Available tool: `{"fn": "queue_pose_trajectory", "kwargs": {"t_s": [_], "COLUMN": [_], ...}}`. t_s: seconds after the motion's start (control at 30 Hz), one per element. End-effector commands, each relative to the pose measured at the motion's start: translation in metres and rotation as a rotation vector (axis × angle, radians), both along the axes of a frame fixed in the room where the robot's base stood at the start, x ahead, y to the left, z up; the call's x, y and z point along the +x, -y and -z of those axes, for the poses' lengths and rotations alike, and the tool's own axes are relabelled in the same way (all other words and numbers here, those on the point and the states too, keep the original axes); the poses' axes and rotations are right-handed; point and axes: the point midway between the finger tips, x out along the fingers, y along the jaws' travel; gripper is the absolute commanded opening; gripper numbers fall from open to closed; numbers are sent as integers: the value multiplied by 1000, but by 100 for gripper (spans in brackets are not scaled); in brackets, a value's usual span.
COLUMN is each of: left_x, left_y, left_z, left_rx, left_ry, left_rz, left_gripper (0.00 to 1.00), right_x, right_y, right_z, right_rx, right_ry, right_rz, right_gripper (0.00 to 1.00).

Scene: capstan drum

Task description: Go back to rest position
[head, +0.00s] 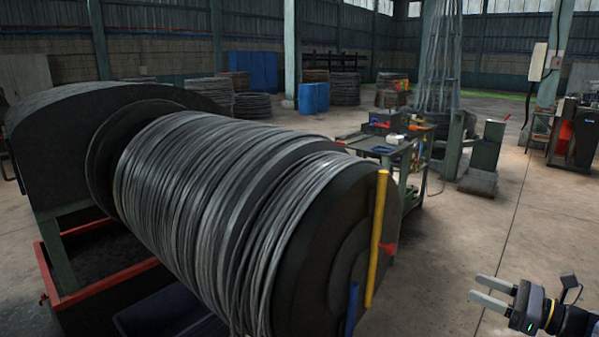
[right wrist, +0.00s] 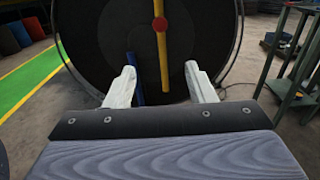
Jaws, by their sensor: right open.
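My right gripper (head: 482,292) is at the lower right of the head view. Its two pale fingers are apart with nothing between them, and they point left toward the drum. In the right wrist view the open fingers (right wrist: 160,88) point at the drum's dark end face (right wrist: 195,40), with a gap in front of it. The capstan drum (head: 215,200) is wound with grey wire and fills the left and middle of the head view. A yellow bar (head: 377,240), a red knob (head: 388,249) and a blue bar (head: 352,308) are on its end face. My left gripper is not in view.
A dark housing (head: 60,135) and a red-edged frame (head: 45,275) stand at the drum's left. A workbench (head: 385,150) with tools stands behind the drum. A grey post (head: 487,148) stands right of it. The concrete floor (head: 480,235) between drum and gripper is clear.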

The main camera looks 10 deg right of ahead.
Motion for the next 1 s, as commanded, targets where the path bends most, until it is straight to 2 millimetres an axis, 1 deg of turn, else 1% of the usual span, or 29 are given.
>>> {"fn": "queue_pose_trajectory", "kwargs": {"t_s": [0.07,0.1,0.37,0.47,0.57,0.67,0.73,0.83,0.87,0.9,0.93,0.97,1.0], "left_x": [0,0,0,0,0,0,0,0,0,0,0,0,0], "left_y": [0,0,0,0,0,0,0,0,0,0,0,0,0], "left_z": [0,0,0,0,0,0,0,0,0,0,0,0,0], "left_rx": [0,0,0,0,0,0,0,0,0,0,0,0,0], "left_ry": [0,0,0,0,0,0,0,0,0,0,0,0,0], "left_rz": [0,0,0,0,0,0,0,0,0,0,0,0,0], "left_gripper": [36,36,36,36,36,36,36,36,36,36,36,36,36], "right_x": [0,1,1,0,-2,-7,-14,-29,-36,-47,-57,-68,-84], "right_y": [-1,-7,-36,-52,-72,-99,-120,-156,-168,-186,-199,-212,-228], "right_z": [0,-2,-6,-8,-11,-14,-16,-17,-17,-16,-16,-14,-11], "right_rx": [-1,-17,-110,-160,-227,-323,-406,-557,-614,-701,-772,-851,-963], "right_ry": [0,0,-8,-7,-5,3,14,46,61,87,111,141,190], "right_rz": [-1,-13,-72,-105,-148,-209,-260,-354,-388,-442,-484,-530,-594], "right_gripper": [50,50,50,50,50,50,50,50,50,50,50,50,50]}}
